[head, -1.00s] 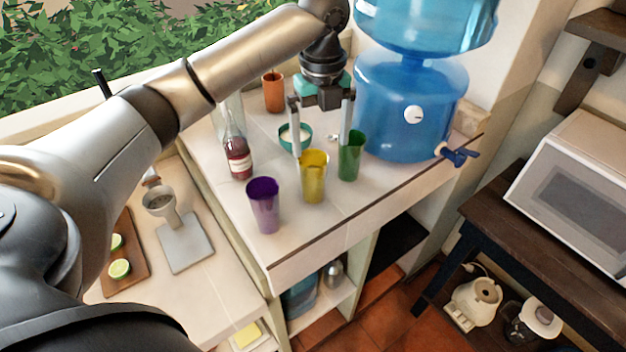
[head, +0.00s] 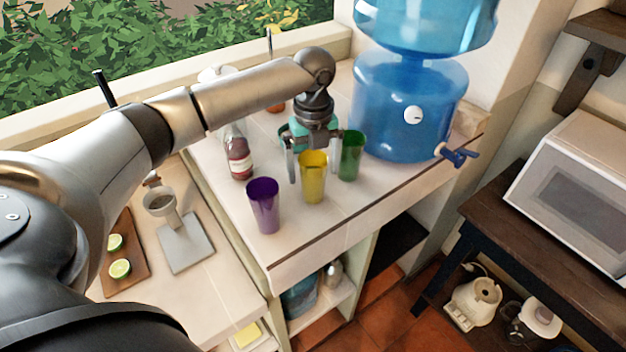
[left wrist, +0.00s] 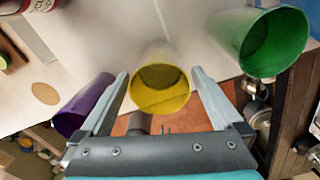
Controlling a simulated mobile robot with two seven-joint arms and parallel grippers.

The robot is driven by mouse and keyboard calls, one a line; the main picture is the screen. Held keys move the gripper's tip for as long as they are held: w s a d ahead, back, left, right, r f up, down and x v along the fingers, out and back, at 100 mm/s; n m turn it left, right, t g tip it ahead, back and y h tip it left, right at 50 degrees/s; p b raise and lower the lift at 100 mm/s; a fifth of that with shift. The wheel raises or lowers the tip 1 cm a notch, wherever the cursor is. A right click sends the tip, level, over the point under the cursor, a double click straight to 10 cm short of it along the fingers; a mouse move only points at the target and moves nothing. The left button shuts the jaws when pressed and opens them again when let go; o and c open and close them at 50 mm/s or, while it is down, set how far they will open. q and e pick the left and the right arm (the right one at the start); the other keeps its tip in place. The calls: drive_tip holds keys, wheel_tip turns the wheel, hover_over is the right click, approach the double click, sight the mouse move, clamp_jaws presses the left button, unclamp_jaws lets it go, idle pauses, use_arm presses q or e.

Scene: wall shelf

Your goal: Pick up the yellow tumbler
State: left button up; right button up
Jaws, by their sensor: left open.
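The yellow tumbler (head: 313,178) stands upright on the white counter, between a purple tumbler (head: 263,205) at its left and a green tumbler (head: 350,156) at its right. My left gripper (head: 313,178) is open and low behind the yellow tumbler, with a finger to each side of it. In the left wrist view the yellow tumbler (left wrist: 160,90) shows its open mouth between the ends of the two spread fingers. The purple tumbler (left wrist: 84,106) is outside the left finger and the green tumbler (left wrist: 272,42) is beyond the right one. I cannot tell whether the fingers touch the yellow tumbler. My right gripper is not in view.
A bottle with dark red contents (head: 237,155) stands left of my gripper. A big blue water dispenser (head: 405,110) stands behind the green tumbler. The counter's front edge (head: 360,210) runs close in front of the tumblers. A microwave (head: 575,195) is at the right.

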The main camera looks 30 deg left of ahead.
sight(313, 180)
use_arm(q)
wheel_tip(313, 180, down, 4)
drive_tip(key=shift+w+a, duration=0.1)
drive_tip(key=shift+a, duration=0.05)
drive_tip(key=shift+r, duration=0.1)
clamp_jaws()
idle(0.7)
